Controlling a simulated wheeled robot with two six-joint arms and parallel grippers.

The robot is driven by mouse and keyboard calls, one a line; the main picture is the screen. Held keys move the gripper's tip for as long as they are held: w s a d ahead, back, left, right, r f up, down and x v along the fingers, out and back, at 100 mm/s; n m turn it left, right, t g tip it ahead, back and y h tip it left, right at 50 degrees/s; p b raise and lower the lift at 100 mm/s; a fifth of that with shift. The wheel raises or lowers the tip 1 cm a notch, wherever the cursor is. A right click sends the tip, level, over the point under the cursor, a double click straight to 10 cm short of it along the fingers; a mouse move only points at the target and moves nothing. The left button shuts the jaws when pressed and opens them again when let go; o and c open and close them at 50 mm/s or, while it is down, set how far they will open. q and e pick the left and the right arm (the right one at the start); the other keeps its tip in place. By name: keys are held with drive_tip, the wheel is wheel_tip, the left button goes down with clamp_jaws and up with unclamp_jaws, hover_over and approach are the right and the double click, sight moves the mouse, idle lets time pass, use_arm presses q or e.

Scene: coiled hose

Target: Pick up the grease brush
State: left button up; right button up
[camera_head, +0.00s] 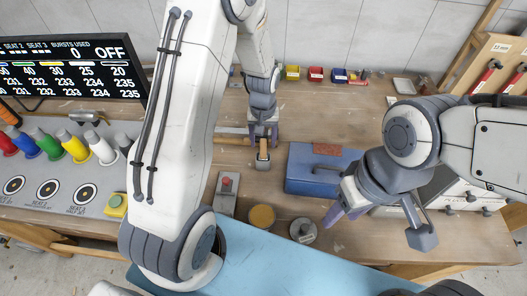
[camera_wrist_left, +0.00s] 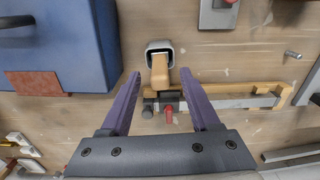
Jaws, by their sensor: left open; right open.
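A wooden handle (camera_wrist_left: 160,72) stands in a small grey square holder (camera_wrist_left: 150,46) in the left wrist view; it looks like the grease brush, with its bristles hidden. In the head view the handle (camera_head: 263,154) shows just below my left gripper (camera_head: 264,134). My left gripper is open, pointing down at the bench, and its fingers (camera_wrist_left: 160,78) lie either side of the handle's end in the wrist picture. I cannot tell the gap in depth. My right gripper (camera_head: 345,213) is open and empty near the blue toolbox.
A blue toolbox (camera_head: 305,176) stands right of the holder. A long wood-and-metal tool (camera_wrist_left: 235,101) lies close to the handle. A red-button box (camera_head: 226,193), a yellow round tin (camera_head: 261,217) and a grey round piece (camera_head: 303,231) sit nearer the front edge.

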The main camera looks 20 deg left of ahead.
use_arm(q)
drive_tip(key=shift+f, duration=0.25)
clamp_jaws()
